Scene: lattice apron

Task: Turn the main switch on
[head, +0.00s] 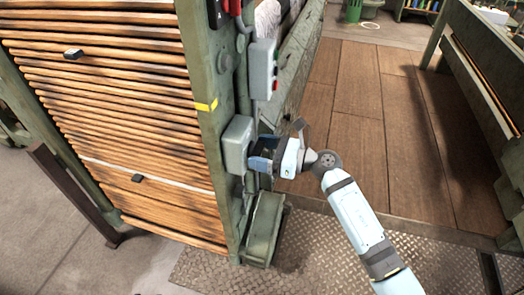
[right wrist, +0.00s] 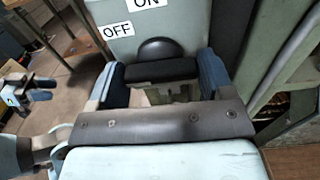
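The main switch (right wrist: 160,70) is a black handle with a rounded dark hub on a grey-green box (head: 238,145). The box's face carries an ON label (right wrist: 149,3) and, lower left, an OFF label (right wrist: 117,31). My right gripper (head: 264,154) is at the box, its blue fingers either side of the handle in the right wrist view (right wrist: 163,76). The fingers are wide apart; whether they touch the handle's ends is unclear. In the head view the gripper hides the handle. My left gripper (right wrist: 42,90) is open and empty at the left of the right wrist view.
Another grey box (head: 263,70) with a red button sits above on the green machine post (head: 205,100). Wooden slats (head: 110,110) fill the frame to the left. A green pedal-like housing (head: 264,228) stands below. Wooden floor (head: 355,110) to the right is largely clear.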

